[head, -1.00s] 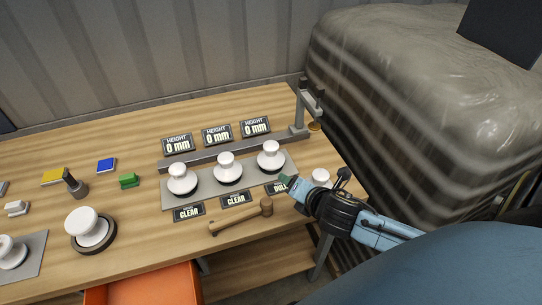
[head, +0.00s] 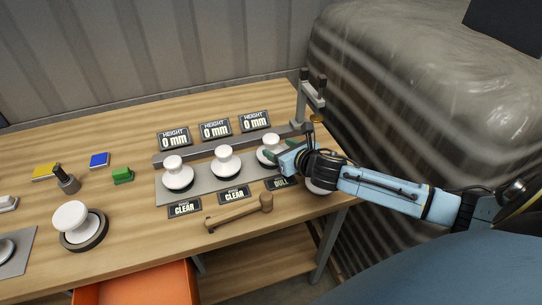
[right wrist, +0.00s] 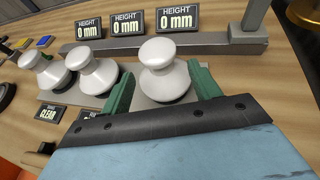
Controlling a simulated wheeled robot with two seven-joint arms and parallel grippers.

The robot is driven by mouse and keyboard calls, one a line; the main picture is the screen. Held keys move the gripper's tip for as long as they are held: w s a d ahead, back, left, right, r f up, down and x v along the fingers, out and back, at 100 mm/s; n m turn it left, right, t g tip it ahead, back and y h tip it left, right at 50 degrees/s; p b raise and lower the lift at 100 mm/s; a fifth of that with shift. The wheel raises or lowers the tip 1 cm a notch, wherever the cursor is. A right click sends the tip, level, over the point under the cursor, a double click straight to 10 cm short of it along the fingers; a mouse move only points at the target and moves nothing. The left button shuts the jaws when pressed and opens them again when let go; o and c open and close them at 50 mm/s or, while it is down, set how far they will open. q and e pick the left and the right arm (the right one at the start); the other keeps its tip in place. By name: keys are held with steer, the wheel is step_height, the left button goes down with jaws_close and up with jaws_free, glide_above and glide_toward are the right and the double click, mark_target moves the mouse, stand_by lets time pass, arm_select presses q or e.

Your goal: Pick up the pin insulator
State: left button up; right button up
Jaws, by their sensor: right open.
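Three white knob-topped insulators stand upright in a row on a grey plate (head: 202,178): the left one (head: 177,176), the middle one (head: 225,162) and the right one (head: 268,150). My right gripper (head: 279,151) is at the right insulator, its jaw partly covering it in the head view. In the right wrist view this insulator (right wrist: 165,75) stands between the two green fingers of my open gripper (right wrist: 164,88). I cannot tell whether the fingers touch it. Another white insulator (head: 317,187) is mostly hidden beneath my right arm. My left gripper is out of view.
Height displays (head: 214,130) reading 0 mm stand behind the row. A wooden mallet (head: 240,212) and label plates lie in front. A grey post (head: 304,100) rises at the back right. A larger white insulator on a dark ring (head: 78,222) stands left.

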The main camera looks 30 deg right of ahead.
mark_target(275, 146)
steer(key=b+x, duration=0.4)
steer(key=shift+w+f, duration=0.25)
steer(key=shift+w, duration=0.1)
steer(key=shift+w+b, duration=0.3)
steer(key=shift+w, duration=0.05)
steer(key=shift+c, duration=0.3)
jaws_close()
steer(key=shift+r, duration=0.15)
